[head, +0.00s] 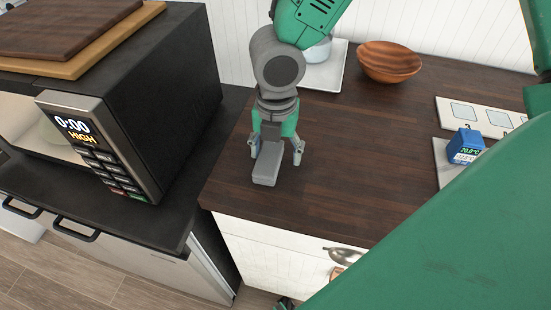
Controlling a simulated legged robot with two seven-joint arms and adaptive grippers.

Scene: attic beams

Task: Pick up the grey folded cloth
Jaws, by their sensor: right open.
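The grey folded cloth (266,166) looks like a small, flat-sided grey block on the dark wooden counter, near its left front corner. My right gripper (277,153) points down over it with its fingers apart. One finger is at the cloth's left side and the other is to its right, with a visible gap on the right. I cannot tell whether the left finger touches it. The gripper's palm hides the cloth's far end. My left gripper is not in view.
A black microwave (165,95) with cutting boards (75,28) on top stands to the left. Behind are a white tray (325,75) with a pot and a wooden bowl (389,61). The middle counter is clear.

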